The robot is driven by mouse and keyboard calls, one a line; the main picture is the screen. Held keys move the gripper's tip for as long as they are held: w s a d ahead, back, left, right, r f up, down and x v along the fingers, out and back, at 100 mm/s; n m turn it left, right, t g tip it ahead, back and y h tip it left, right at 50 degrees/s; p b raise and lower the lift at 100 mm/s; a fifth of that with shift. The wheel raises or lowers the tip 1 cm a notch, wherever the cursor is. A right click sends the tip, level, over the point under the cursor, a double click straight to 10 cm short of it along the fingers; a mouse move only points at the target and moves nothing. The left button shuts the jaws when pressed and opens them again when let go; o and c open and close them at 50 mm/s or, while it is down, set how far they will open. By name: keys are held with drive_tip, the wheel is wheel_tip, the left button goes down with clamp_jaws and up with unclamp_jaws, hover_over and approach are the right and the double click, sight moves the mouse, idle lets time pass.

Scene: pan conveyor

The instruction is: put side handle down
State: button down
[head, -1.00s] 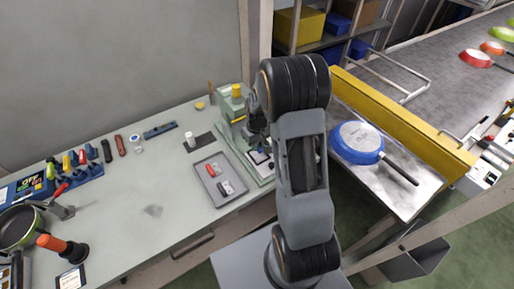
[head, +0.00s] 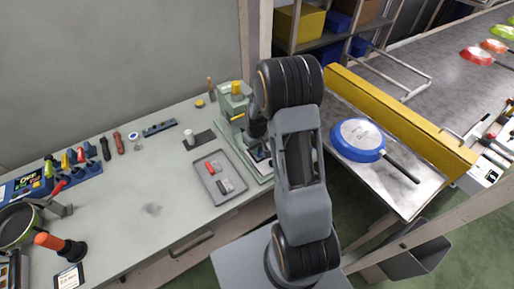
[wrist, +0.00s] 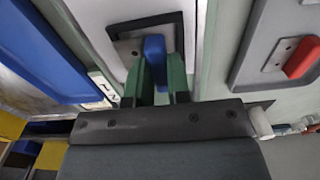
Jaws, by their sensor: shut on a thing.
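The blue side handle (wrist: 155,50) is in the wrist view, between the green fingers of my gripper (wrist: 158,80), which is shut on it. A metal plate with small holes (wrist: 128,48) shows beside the handle. Both are over a pale square with a dark frame (wrist: 120,22). I cannot tell whether the handle touches that surface. In the head view the dark-framed square (head: 258,153) is at the foot of the green press (head: 233,108). My arm hides the fingertips and the handle there.
A grey tray (head: 232,160) left of the press holds a red handle (head: 211,168) and dark pieces. A blue pan (head: 357,138) lies on the metal table to the right, beside a yellow barrier (head: 400,120). The bench's middle front is largely clear.

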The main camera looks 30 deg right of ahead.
drive_tip(key=c, duration=1.1)
unclamp_jaws()
drive_tip(key=shift+r, duration=0.1)
wheel_tip(320, 180, up, 12)
drive_tip(key=s+a+r+t, duration=0.1)
drive_tip(key=s+a+r, duration=0.2)
drive_tip(key=s+r, duration=0.1)
drive_tip(key=s+a+r+t, duration=0.2)
drive_tip(key=s+a+r, duration=0.1)
drive_tip(key=s, duration=0.4)
drive_tip(key=s+a+r+m+t, duration=0.1)
drive_tip(key=s+a+r, duration=0.2)
drive_tip(key=s+r, duration=0.1)
drive_tip(key=shift+s+a+r+t, duration=0.2)
drive_tip(key=shift+s+r+t, duration=0.15)
drive_tip(key=shift+s, duration=0.3)
